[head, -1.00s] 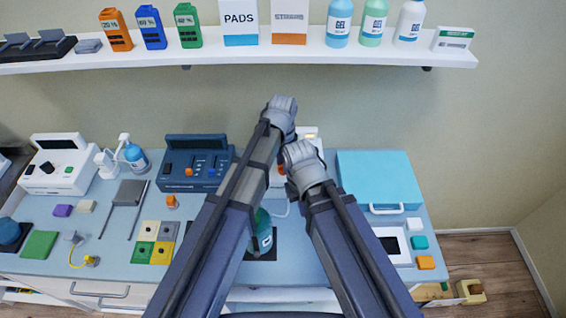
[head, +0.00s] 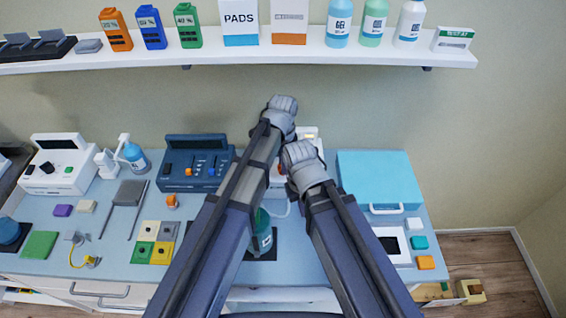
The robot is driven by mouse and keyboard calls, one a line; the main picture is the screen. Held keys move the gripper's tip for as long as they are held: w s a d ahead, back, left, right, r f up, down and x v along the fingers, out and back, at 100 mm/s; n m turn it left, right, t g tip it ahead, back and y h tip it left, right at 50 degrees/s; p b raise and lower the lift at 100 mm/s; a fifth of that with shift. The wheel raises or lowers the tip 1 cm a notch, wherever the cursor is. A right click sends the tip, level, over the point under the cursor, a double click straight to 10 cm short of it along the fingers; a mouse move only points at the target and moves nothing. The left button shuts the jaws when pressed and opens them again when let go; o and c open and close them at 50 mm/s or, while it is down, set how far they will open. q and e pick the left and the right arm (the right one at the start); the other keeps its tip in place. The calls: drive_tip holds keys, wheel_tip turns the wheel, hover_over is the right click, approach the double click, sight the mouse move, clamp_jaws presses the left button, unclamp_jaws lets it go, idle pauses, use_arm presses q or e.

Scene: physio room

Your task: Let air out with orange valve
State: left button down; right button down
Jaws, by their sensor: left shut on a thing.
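A sliver of orange (head: 281,168) shows between my two forearms; it may be part of the orange valve, but I cannot tell. A white device (head: 309,134) stands behind the arms, mostly hidden. My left gripper (head: 282,106) is at the end of the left arm, above the back of the table. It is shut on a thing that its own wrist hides. My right gripper (head: 301,154) is just below and right of it, close beside the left arm; its fingers are hidden.
A teal bottle (head: 263,235) stands on a dark pad between the arms. A dark blue console (head: 196,150) stands left, a light blue case (head: 380,178) right. A small orange piece (head: 172,201) lies left. A shelf (head: 270,55) runs above.

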use_arm(q)
drive_tip(key=c, duration=0.9)
unclamp_jaws()
drive_tip(key=shift+r, duration=0.2)
wheel_tip(320, 180, up, 8)
drive_tip(key=p, duration=0.8)
drive_tip(key=shift+f, duration=0.25)
drive_tip(key=shift+a+f, duration=0.1)
